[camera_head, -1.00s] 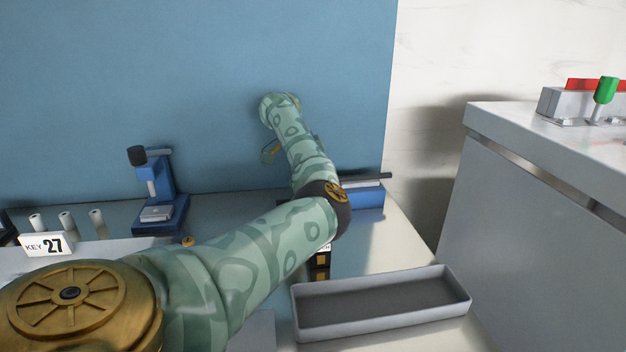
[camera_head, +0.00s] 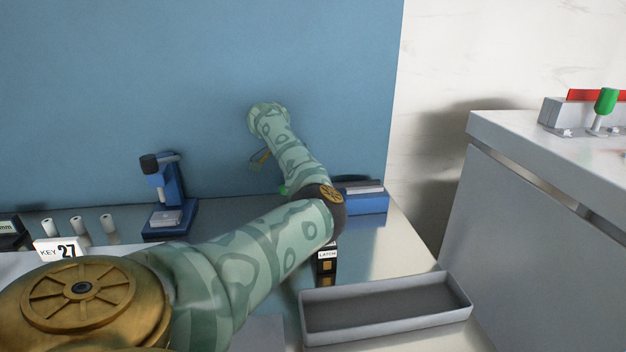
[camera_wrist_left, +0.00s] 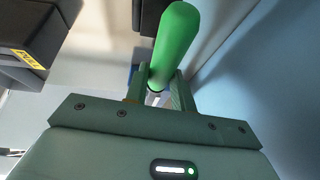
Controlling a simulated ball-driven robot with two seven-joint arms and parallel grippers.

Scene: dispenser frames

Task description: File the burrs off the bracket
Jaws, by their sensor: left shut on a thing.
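My left gripper (camera_wrist_left: 160,88) is shut on a green handle (camera_wrist_left: 176,42) in the left wrist view. A little metal shows just below the handle between the fingers; I cannot see the rest of the tool. In the head view my left gripper (camera_head: 261,158) is mostly hidden by its own arm, near the blue back wall. A small green patch (camera_head: 283,190) shows beside the forearm. A blue block with a grey metal top (camera_head: 364,198) stands right of the arm, partly covered by it. I cannot make out the bracket. My right gripper is not in view.
A blue press (camera_head: 168,200) stands at the left back. White cylinders (camera_head: 78,226) and a "KEY 27" card (camera_head: 60,250) are farther left. A box marked "LATCH" (camera_head: 327,256) stands behind an empty grey tray (camera_head: 388,329). A grey cabinet (camera_head: 530,195) is at right.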

